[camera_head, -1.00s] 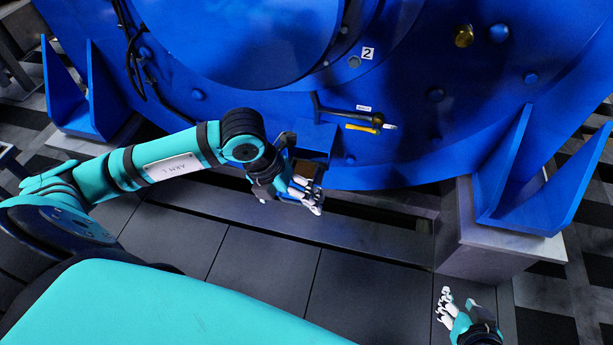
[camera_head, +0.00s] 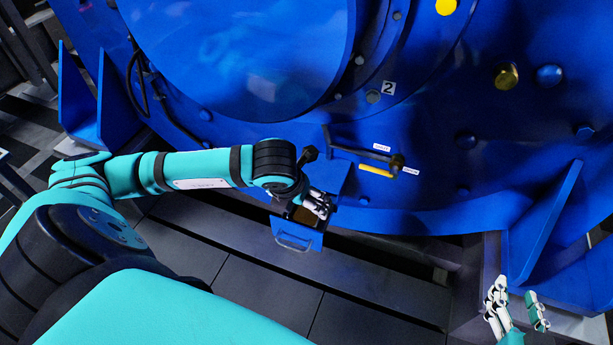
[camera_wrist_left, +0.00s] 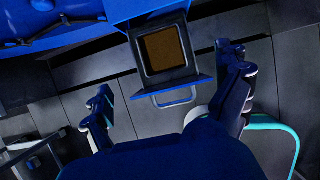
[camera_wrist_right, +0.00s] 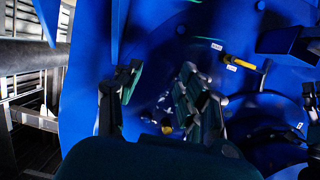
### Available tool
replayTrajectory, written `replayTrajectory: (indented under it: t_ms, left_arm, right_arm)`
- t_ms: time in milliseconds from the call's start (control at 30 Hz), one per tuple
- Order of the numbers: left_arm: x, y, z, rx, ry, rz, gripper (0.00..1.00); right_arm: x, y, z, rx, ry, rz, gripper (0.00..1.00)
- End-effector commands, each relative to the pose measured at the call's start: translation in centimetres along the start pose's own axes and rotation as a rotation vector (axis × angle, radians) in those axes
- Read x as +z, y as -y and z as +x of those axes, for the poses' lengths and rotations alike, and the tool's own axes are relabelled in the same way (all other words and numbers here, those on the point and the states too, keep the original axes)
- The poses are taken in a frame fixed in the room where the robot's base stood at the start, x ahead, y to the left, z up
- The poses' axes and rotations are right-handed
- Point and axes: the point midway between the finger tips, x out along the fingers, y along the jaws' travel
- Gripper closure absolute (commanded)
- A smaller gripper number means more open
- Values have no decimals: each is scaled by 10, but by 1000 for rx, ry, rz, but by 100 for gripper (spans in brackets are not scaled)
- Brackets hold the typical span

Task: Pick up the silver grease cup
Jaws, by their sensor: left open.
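No thing is plainly recognisable as a silver grease cup. A small grey round fitting (camera_head: 373,97) sits beside the "2" label on the blue motor, but I cannot tell if it is the cup. My left gripper (camera_head: 318,205) is over the open blue drawer (camera_head: 293,238). In the left wrist view its fingers (camera_wrist_left: 170,100) are apart and empty, with the drawer's brown inside (camera_wrist_left: 163,50) beyond. My right gripper (camera_head: 516,304) is at the lower right, fingers spread and empty. In the right wrist view its fingers (camera_wrist_right: 158,95) are apart, facing the blue motor housing.
A brass-coloured cup (camera_head: 506,76) and a yellow one (camera_head: 446,6) are on the motor face (camera_head: 430,120). A dark handle with a yellow bar (camera_head: 376,171) projects right of the drawer. Blue support brackets (camera_head: 543,225) flank the motor.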

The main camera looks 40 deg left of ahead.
Motion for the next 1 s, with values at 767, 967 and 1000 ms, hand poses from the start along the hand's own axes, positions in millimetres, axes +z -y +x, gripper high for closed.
replayTrajectory:
  t_ms: [767,967,1000]
  left_arm:
    - [-4,2,85,-1,-1,0,0]
    - [-3,2,102,-1,-1,0,0]
    - [-3,2,103,-1,0,0,0]
  right_arm:
    - [-102,15,-19,-35,-612,12,60]
    - [-123,18,-35,-44,-762,18,60]
    - [-125,18,-37,-45,-775,18,60]
